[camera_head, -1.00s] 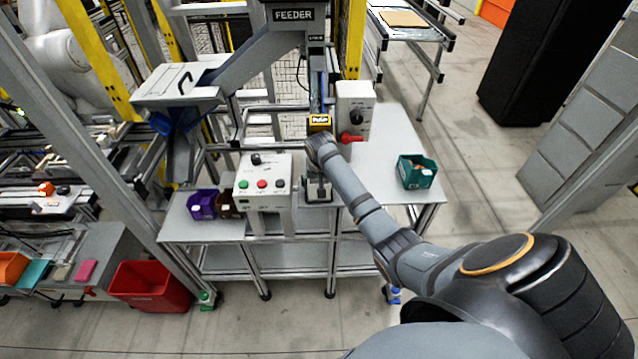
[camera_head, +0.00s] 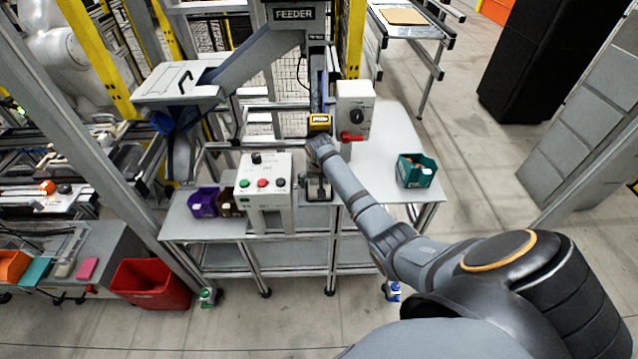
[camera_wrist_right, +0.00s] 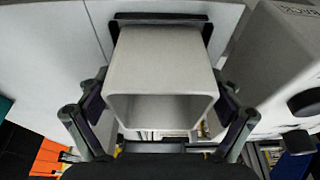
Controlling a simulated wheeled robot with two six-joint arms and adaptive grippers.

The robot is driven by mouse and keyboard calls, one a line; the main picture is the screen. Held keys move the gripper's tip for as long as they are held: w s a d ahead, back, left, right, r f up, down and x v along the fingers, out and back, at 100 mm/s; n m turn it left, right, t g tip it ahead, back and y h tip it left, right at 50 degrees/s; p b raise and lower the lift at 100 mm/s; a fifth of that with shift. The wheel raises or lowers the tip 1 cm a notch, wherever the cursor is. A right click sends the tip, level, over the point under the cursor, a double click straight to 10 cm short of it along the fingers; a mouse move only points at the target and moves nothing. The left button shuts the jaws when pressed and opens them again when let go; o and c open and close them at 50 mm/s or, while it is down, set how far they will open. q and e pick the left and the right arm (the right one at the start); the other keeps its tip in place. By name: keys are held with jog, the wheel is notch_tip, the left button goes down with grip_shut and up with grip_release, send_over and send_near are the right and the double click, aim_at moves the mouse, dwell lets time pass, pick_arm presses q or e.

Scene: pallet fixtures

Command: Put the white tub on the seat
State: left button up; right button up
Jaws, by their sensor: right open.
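The white tub (camera_wrist_right: 160,75) fills the middle of the right wrist view, its open mouth facing the camera. My right gripper (camera_wrist_right: 160,105) is open around it, with one finger on each side and little visible gap. A black raised edge (camera_wrist_right: 160,17), which looks like part of the seat, shows at the tub's far end; the tub hides most of it, so I cannot tell how fully the tub rests there. In the head view my right gripper (camera_head: 319,188) is low over the bench beside the control box, and the tub is mostly hidden. My left gripper is not in view.
The control box (camera_head: 264,180) stands just left of my right gripper. A grey switch box (camera_head: 354,105) with a red handle stands behind. Purple (camera_head: 203,203) and brown bins sit at left, a teal bin (camera_head: 416,171) at right. The feeder chute hangs above.

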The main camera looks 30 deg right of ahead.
jog(key=shift+r, duration=0.6)
jog(key=b+v, duration=0.1)
jog(key=v, duration=1)
jog(key=shift+s, duration=0.1)
